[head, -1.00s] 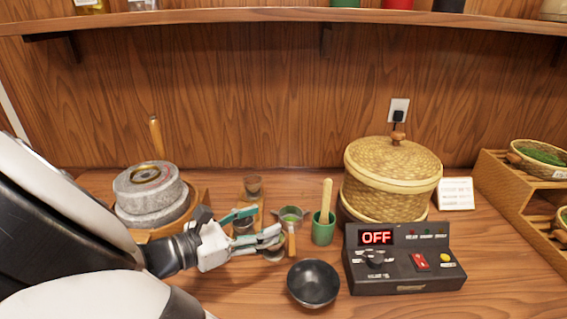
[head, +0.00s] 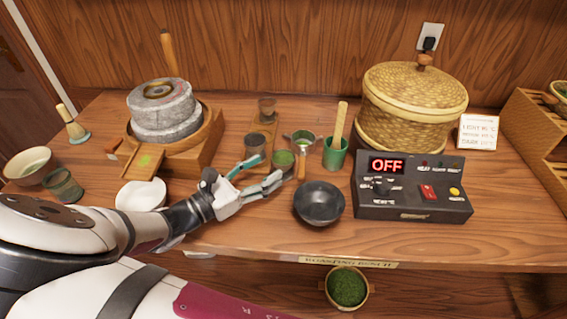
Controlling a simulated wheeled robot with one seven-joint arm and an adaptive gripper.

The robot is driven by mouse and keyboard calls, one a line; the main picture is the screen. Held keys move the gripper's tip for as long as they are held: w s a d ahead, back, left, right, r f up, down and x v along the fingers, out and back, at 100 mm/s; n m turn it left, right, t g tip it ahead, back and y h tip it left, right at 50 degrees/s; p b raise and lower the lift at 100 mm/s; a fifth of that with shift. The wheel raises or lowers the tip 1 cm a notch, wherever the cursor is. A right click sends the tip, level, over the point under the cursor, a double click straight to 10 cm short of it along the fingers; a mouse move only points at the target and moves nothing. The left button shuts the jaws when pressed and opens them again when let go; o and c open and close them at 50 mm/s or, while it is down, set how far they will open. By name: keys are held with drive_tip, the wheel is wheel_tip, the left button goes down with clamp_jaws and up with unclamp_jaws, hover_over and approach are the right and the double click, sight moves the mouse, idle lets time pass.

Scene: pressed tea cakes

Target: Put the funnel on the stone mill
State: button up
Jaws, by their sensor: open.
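The stone mill (head: 162,113) is a grey round two-tier stone at the left, with a brass ring on its top and an upright wooden handle behind. It sits on a wooden base (head: 201,148). A small brownish cup-shaped piece (head: 267,104) stands on a narrow wooden stand behind my gripper. It may be the funnel, but I cannot tell for sure. My gripper (head: 272,169) is open and empty, its fingers pointing right and back. It is in front of the stand and the small cups, apart from the mill.
A dark bowl (head: 319,203) lies just right of my gripper. Near it are a green cup with a wooden stick (head: 335,153), a strainer (head: 301,139) and a black control box reading OFF (head: 413,190). A large lidded basket (head: 412,105) stands behind. A white bowl (head: 141,195) lies by my arm.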

sight(274, 164)
drive_tip(key=x, duration=0.6)
drive_tip(key=shift+w+d, duration=0.2)
drive_tip(key=c, duration=1.1)
drive_tip(key=shift+r, duration=0.15)
